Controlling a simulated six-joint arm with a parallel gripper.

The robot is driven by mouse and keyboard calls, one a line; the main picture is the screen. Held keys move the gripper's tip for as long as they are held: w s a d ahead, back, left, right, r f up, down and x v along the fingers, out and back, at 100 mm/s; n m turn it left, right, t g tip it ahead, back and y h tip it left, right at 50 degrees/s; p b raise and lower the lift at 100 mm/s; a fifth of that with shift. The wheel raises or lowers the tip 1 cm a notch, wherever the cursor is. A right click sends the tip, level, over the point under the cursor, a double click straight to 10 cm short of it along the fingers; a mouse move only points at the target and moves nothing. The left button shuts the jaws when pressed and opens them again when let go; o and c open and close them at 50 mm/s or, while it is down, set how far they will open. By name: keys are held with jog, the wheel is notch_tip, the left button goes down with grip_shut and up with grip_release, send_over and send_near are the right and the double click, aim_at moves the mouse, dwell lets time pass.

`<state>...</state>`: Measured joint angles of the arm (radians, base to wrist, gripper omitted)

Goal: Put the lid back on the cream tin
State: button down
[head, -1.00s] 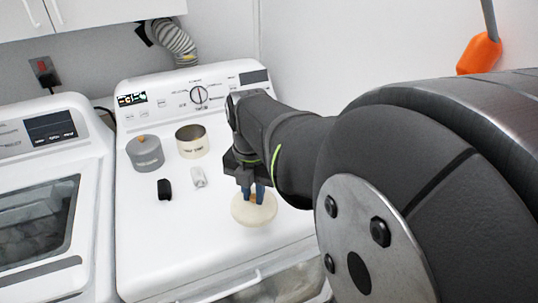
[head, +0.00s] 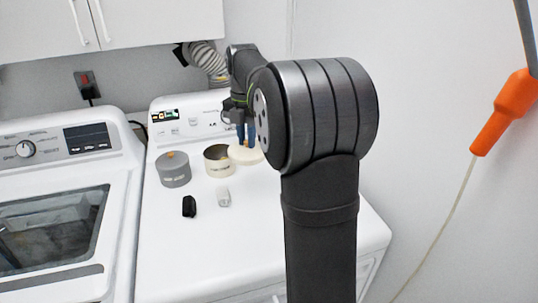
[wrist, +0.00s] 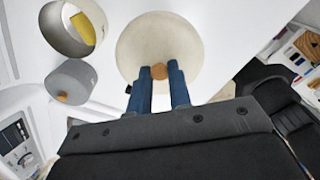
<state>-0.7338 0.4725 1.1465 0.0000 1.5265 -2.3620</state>
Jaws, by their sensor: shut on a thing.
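The cream tin (head: 218,167) stands open and upright on the white machine's top. In the wrist view the tin (wrist: 56,38) shows at upper left with something yellow (wrist: 84,29) inside. My gripper (head: 244,143) is shut on the wooden knob (wrist: 158,71) of the round cream lid (head: 246,156). The lid is to the right of the tin and near its rim in the head view, not over its opening. In the wrist view the lid (wrist: 160,35) is apart from the tin. The lid's exact height is hard to tell.
A lidded grey tin (head: 174,173) stands left of the cream tin. A black item (head: 189,206) and a small whitish item (head: 223,197) lie in front. The control panel (head: 185,116) rises behind. The machine's front top is clear.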

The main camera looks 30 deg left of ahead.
jog(key=w+a+f, duration=0.1)
jog(key=w+a, duration=0.2)
jog(key=a, duration=0.5)
jog(key=w+a+f, duration=0.1)
jog(key=w+a, duration=0.2)
jog(key=a, duration=0.5)
jog(key=shift+d+f, duration=0.2)
jog(key=shift+f, duration=3)
jog(key=shift+f, duration=0.2)
jog(key=c, duration=0.8)
grip_release()
jog(key=shift+o, duration=0.2)
notch_tip(320, 180, up, 7)
